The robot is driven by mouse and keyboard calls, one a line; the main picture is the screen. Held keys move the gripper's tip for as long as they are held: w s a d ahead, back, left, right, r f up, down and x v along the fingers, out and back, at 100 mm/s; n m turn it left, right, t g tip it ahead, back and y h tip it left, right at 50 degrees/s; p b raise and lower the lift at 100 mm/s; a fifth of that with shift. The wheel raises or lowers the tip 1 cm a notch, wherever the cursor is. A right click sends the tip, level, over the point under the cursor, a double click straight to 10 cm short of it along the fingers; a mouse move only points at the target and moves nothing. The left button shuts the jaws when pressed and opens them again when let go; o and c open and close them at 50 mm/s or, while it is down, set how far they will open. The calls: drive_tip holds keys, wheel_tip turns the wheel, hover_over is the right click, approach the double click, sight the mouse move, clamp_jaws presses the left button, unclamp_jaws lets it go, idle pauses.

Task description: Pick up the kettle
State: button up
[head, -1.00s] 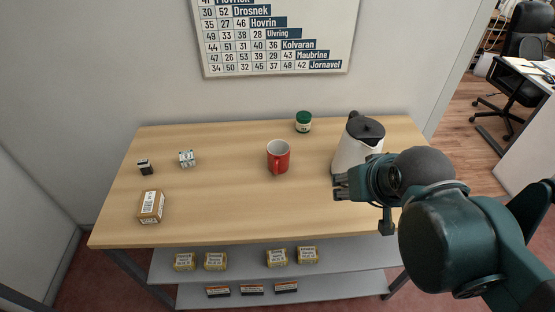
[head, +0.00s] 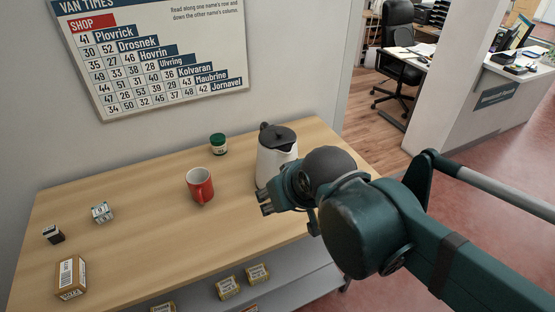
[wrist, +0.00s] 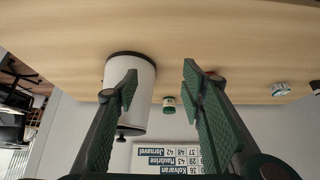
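The kettle (head: 270,165), white with a dark lid and handle, stands upright on the right part of the wooden table. My gripper (head: 265,202) is in front of it in the head view, covering its lower right part. In the wrist view, which is upside down, my gripper (wrist: 160,84) is open with nothing between its fingers. The kettle (wrist: 145,98) lies beyond the left finger there, partly covered by it. I cannot tell the exact gap between finger and kettle.
A red mug (head: 200,186) stands left of the kettle, a green-lidded jar (head: 219,144) behind. Small boxes (head: 102,212) (head: 54,234) and a brown carton (head: 71,277) are at the left of the table (head: 150,235). Yellow packs (head: 228,287) sit on the shelf below.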

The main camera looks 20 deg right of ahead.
drive_tip(key=shift+c, duration=0.2)
drive_tip(key=shift+c, duration=1.3)
